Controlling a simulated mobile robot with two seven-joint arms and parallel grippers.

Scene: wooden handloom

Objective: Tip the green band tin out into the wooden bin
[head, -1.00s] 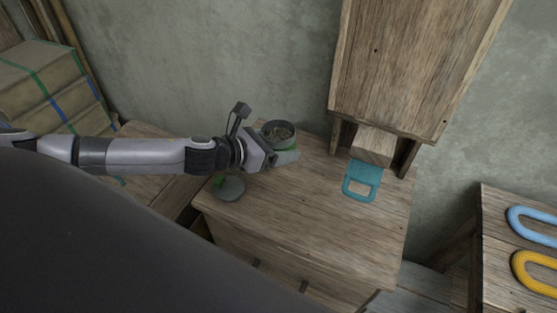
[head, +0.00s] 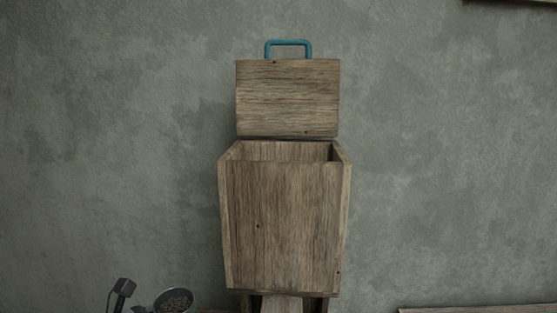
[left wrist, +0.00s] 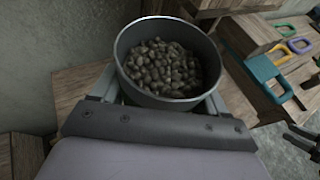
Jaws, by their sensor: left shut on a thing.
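The wooden bin (head: 285,225) stands against the wall in the middle of the head view. Its top is open, and a wooden lid (head: 288,98) with a blue handle (head: 288,43) stands upright behind the opening. The tin (left wrist: 170,95) is a round dark grey pot full of small brownish pieces (left wrist: 162,68); it is upright, and its green band is hidden now. My left gripper (left wrist: 160,98) is shut on the tin, with a finger at each side. The tin also shows at the bottom left of the head view (head: 174,300), lower than the bin and left of it.
Coloured loops, one yellow (left wrist: 279,47), lie on a wooden surface at the right. The wall beside the bin is bare.

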